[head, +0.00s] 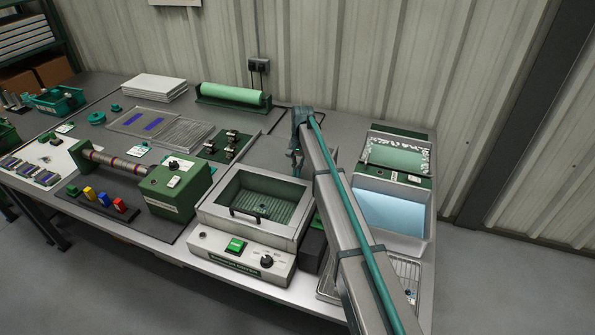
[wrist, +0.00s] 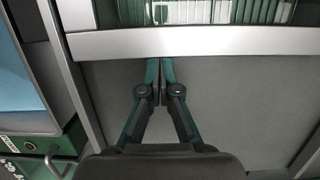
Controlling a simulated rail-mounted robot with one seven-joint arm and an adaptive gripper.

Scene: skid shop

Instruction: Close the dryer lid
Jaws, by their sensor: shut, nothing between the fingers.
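The dryer (head: 212,241) is the pale metal box at the middle of the bench, with a green button and a black knob on its front. Its green ribbed inside shows from above, and a dark handle (head: 245,214) lies near its front edge. A grey panel with a pale metal edge (wrist: 200,42) fills much of the wrist view; it seems to be the raised lid, seen from behind. My gripper (head: 296,165) is at the dryer's back right corner. In the wrist view, its fingers (wrist: 160,68) are together and empty, close to that edge; contact is unclear.
A wash unit with a blue basin (head: 392,212) stands right of the dryer, partly behind my arm. A green control box (head: 174,190) with a roller stands left. A green roll (head: 233,95) and white sheets (head: 155,87) lie at the back by the wall.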

